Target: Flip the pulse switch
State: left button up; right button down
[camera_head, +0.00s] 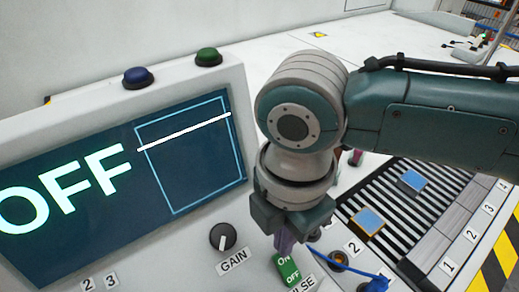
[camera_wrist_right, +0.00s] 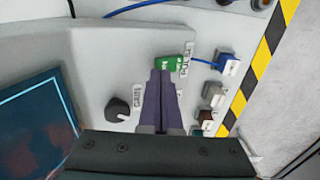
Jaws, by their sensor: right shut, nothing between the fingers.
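The pulse switch is a green rocker (camera_head: 287,269) marked ON and OFF, on the sloped grey panel in the head view, beside a label partly reading PULSE. In the right wrist view the green switch (camera_wrist_right: 168,63) sits right at the tips of my right gripper (camera_wrist_right: 163,72). My right gripper (camera_head: 284,240) is shut and empty, pointing down with its purple fingers at the switch's upper end. I cannot tell whether they touch it. The fingers hide part of the switch. The screen (camera_head: 120,175) shows OFF and a flat white line. My left gripper is not in view.
A black GAIN knob (camera_head: 223,237) is left of the switch. Blue (camera_head: 138,77) and green (camera_head: 208,56) buttons top the screen housing. A blue cable plug (camera_head: 376,284) and socket (camera_head: 339,260) are to the right. A roller tray (camera_head: 405,205) with blue pieces lies beyond.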

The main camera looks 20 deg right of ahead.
jog(key=shift+f+b, duration=0.75)
jog(key=shift+f, duration=0.35)
dwell(0.6)
jog(key=shift+r, duration=0.1)
notch_tip(320, 180, up, 7)
jog(key=p, duration=0.8)
dwell(0.3)
